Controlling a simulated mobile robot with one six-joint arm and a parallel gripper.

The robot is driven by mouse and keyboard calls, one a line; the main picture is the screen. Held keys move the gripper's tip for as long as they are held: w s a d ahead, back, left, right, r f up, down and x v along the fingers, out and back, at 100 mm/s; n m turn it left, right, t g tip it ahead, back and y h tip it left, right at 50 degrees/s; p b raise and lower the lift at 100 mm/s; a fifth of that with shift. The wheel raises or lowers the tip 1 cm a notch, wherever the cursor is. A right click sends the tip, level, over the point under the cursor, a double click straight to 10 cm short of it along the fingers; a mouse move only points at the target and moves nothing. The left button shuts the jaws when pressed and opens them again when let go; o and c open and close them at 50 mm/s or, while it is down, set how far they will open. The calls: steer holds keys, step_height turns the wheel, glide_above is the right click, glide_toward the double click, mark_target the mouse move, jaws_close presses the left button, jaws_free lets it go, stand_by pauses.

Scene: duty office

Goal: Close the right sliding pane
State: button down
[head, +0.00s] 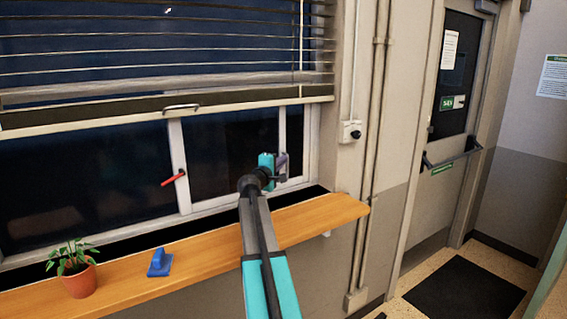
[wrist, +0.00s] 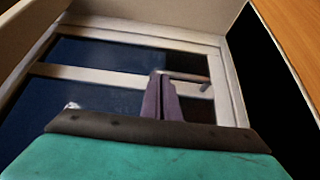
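The window's right sliding pane (head: 225,150) is dark glass in a pale frame. Its right upright (head: 282,130) stands a little left of the fixed side frame (head: 312,140), with a dark strip between them. My gripper (head: 282,165) is at this right upright. In the wrist view its two purple fingers (wrist: 165,98) are together, with only a thin line between them. Their tips are at the left end of a grey bar handle (wrist: 188,76). I cannot tell whether they touch it. A red handle (head: 172,179) sits on the middle upright.
The wooden sill (head: 210,256) runs below the window. It carries a potted plant (head: 80,281) and a blue object (head: 160,263) at the left. A slatted blind (head: 150,85) hangs over the upper window. Pipes (head: 375,120) and a door (head: 450,130) are to the right.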

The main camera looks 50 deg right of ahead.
steer(key=w+b+v, duration=0.2)
steer(key=b+v, duration=0.1)
steer(key=v, duration=1)
steer(key=shift+w+a, duration=0.3)
steer(key=shift+a, duration=0.05)
